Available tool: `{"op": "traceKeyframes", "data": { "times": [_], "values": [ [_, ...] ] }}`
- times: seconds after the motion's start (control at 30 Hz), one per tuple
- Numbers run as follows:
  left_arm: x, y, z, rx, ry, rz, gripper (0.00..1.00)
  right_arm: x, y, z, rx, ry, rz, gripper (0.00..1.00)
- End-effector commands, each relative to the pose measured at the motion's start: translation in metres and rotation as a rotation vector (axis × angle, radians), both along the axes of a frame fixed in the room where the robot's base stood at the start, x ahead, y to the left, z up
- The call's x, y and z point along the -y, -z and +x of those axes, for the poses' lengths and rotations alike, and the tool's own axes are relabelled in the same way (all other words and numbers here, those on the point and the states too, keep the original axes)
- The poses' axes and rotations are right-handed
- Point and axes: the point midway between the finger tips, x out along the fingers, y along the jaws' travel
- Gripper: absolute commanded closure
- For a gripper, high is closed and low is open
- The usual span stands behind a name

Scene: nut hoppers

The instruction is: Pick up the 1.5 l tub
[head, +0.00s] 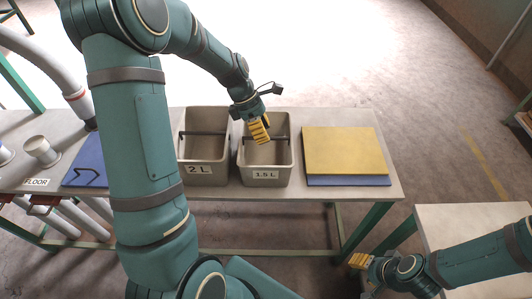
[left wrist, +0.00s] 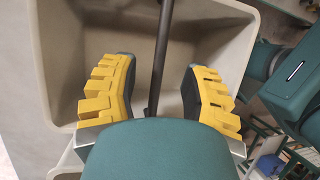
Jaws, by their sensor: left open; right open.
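The 1.5 l tub (head: 266,178) is a grey-beige open bin with a "1.5 L" label, standing on the table beside the 2 L tub (head: 203,170). A dark bar (head: 276,137) crosses its opening. My left gripper (head: 259,131) is over the tub's opening. In the left wrist view the open left gripper (left wrist: 158,97) has its yellow-padded fingers on either side of the dark bar (left wrist: 160,60), inside the outline of the tub (left wrist: 60,60). The fingers look apart from the bar; the depth is hard to tell. My right gripper (head: 362,262) is empty, low at the right.
A yellow board (head: 343,150) on a blue one (head: 348,181) lies right of the tubs. A blue panel (head: 88,165), a FLOOR label (head: 36,182) and pipe fittings (head: 42,151) are at the left. A second table (head: 470,221) stands at the right.

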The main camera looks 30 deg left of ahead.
Motion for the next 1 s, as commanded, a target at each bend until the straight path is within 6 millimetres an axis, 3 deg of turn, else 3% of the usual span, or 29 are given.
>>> {"op": "traceKeyframes", "data": {
  "times": [0.03, 0.2, 1.0],
  "values": [
    [0.003, 0.011, 0.001, -0.003, 0.000, -0.001, 0.54, 0.000, 0.006, 0.001, 0.002, 0.001, 0.000, 0.53],
    [0.012, 0.028, 0.002, -0.002, 0.001, 0.000, 0.54, 0.000, 0.012, 0.002, 0.005, 0.001, -0.001, 0.53],
    [0.012, 0.033, 0.002, -0.001, 0.001, 0.000, 0.54, 0.000, 0.007, 0.002, 0.005, 0.002, -0.001, 0.53]
  ]
}}
